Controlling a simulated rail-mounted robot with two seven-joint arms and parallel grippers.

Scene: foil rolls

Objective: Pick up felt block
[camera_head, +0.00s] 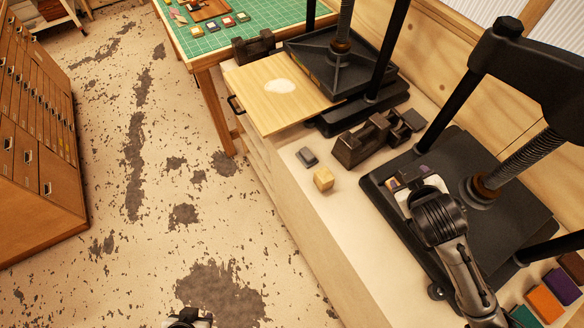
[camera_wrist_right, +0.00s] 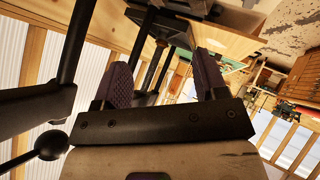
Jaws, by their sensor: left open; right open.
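A small dark grey block (camera_head: 307,157), which looks like the felt block, lies on the pale bench top, just beyond a tan wooden cube (camera_head: 323,179). My left gripper (camera_head: 190,318) shows only in part at the bottom edge of the head view, over the floor and far from the block; it is open. My right gripper (camera_head: 409,177) is over the near press, to the right of the block. In the right wrist view its two purple-padded fingers (camera_wrist_right: 162,85) are apart with nothing between them. The grey block cannot be made out there.
The near black press (camera_head: 540,215) and far black press (camera_head: 345,65) stand on the bench, with a dark metal holder (camera_head: 365,140) between them. A wooden board (camera_head: 270,105) lies beyond the block. Coloured blocks (camera_head: 545,303) sit at lower right.

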